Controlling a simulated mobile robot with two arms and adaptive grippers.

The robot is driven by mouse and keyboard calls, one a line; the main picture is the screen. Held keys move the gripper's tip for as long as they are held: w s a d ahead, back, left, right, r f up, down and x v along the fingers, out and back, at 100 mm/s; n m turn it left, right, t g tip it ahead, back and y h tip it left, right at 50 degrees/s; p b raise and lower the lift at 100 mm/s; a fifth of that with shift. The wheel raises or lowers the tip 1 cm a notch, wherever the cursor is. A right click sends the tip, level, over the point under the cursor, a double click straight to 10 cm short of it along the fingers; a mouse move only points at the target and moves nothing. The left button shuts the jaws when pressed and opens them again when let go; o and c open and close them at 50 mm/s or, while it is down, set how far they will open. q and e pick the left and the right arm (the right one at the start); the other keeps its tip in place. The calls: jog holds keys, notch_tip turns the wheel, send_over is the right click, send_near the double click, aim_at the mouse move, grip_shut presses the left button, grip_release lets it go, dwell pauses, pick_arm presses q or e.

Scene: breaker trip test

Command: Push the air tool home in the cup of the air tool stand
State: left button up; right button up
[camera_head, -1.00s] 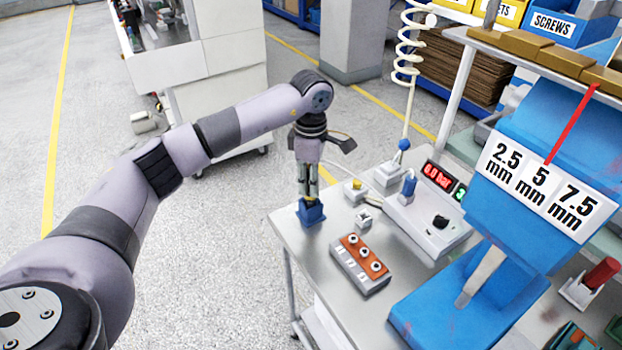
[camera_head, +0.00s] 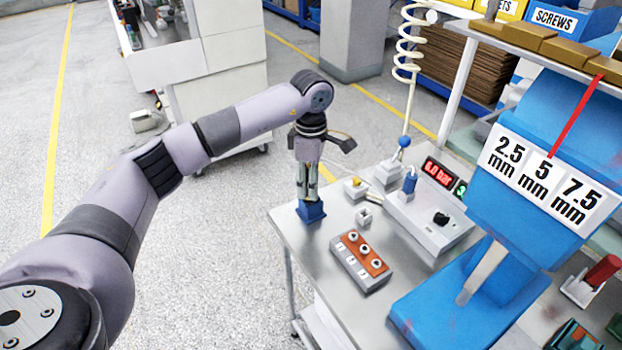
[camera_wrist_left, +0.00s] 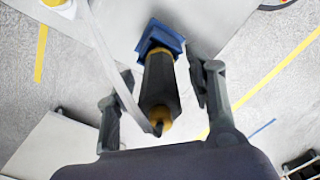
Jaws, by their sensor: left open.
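The air tool (camera_wrist_left: 160,85), dark with yellow ends, stands in the blue air tool stand (camera_wrist_left: 163,37) in the left wrist view. The stand (camera_head: 311,212) sits at the table's far left corner in the head view. My left gripper (camera_head: 308,192) points down just above the stand. Its fingers (camera_wrist_left: 163,78) are open, one on each side of the air tool, with visible gaps in the wrist view. The cup's inside is hidden, so I cannot tell how deep the tool sits. My right gripper is not in view.
A button box (camera_head: 361,261) and a grey pressure unit (camera_head: 430,218) with a red display stand to the right of the stand. A big blue machine (camera_head: 480,290) fills the right. Floor left of the table is clear.

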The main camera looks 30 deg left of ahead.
pick_arm(q)
notch_tip(320, 180, up, 12)
dwell(0.4)
jog(key=o, duration=1)
jog(key=shift+r, duration=0.1)
notch_tip(320, 180, up, 9)
jog(key=p, duration=0.7)
jog(key=shift+f, duration=0.2)
dwell(0.3)
